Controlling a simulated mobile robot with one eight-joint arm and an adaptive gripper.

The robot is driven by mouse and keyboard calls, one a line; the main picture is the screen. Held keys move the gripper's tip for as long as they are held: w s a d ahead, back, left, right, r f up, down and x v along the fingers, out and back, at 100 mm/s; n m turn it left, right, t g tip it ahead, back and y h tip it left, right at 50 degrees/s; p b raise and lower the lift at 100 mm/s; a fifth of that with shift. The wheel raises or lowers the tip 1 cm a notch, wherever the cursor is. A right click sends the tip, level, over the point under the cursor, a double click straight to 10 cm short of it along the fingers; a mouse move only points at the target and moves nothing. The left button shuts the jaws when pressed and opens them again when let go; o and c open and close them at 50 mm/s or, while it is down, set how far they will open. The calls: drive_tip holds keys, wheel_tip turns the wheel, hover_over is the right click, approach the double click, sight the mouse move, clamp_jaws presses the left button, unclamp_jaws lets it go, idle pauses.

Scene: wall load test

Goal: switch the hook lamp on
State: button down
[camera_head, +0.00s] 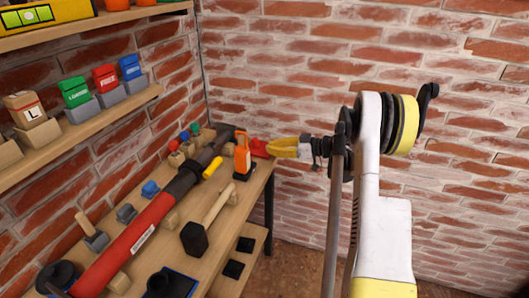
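An upright orange object with a dark foot, which looks like the hook lamp (242,157), stands near the far right corner of the workbench. I cannot make out its switch or whether it is lit. My gripper (276,148), with yellow fingers, is just to the right of it, pointing left towards it. A red piece (259,148) shows between the fingertips and the lamp; I cannot tell whether the fingers touch it. The finger gap is too small to read.
The workbench (220,222) carries a long red and black tool (128,238), a mallet (200,232) and several small coloured pieces. A shelf (95,120) with labelled bins runs along the left brick wall. Brick wall stands behind my arm.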

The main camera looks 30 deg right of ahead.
drive_tip(key=b, duration=0.3)
hover_over(251, 163)
drive_tip(key=shift+w+f, duration=0.2)
drive_tip(key=shift+f, duration=1.05)
wheel_tip(251, 163, down, 3)
drive_tip(key=shift+s+d+r+b, duration=0.1)
drive_tip(key=shift+d+r+b, duration=0.05)
drive_tip(key=shift+b, duration=0.35)
drive_tip(key=shift+f, duration=0.45)
